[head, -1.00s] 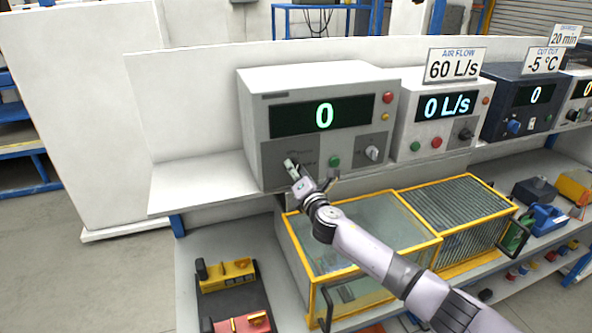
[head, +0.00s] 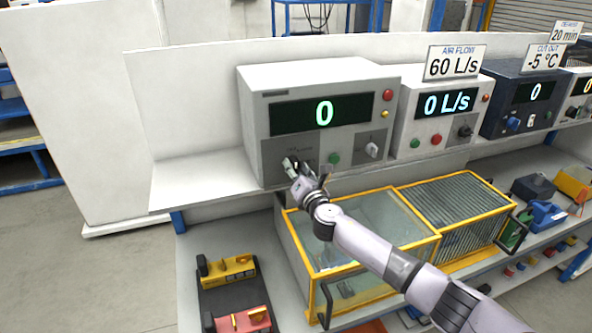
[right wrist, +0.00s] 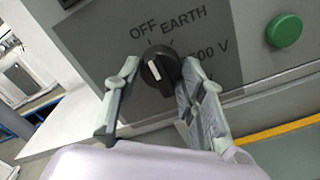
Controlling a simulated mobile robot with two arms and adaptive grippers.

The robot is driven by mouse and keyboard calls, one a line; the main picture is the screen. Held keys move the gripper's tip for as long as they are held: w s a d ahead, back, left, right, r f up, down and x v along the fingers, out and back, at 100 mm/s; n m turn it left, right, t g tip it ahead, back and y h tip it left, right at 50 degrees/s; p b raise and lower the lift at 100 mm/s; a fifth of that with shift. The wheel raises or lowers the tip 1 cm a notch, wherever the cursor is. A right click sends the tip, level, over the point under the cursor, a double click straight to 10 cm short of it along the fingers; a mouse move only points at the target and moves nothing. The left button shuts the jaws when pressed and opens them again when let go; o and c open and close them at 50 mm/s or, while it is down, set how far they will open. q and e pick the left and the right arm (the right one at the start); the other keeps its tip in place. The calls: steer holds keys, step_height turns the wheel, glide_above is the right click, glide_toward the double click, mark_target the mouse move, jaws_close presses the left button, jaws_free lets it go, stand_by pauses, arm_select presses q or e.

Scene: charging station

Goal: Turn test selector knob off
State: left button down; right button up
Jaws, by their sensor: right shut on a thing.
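The test selector knob (right wrist: 160,68) is black with a white pointer mark. It shows in the right wrist view on a grey panel, below the words OFF and EARTH, with 500 V to its right. The white mark lies on the knob's left part and points roughly up toward the OFF side. My right gripper (right wrist: 155,85) is shut on the knob, one finger on each side. In the head view my right gripper (head: 291,168) is at the lower left of the white tester box (head: 256,118) and mostly hides the knob. My left gripper is not in view.
A green button (right wrist: 284,30) is right of the knob, and a grey rotary knob (head: 371,150) is farther right. The tester's display (head: 322,114) reads 0. A yellow-framed glass case (head: 375,222) stands below my right arm. The shelf left of the tester is clear.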

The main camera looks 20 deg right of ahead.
steer(key=o, duration=1.1)
steer(key=shift+o, duration=0.2)
steer(key=shift+s, duration=0.1)
steer(key=s, duration=1.2)
steer(key=shift+d, duration=0.25)
steer(key=shift+f, duration=0.1)
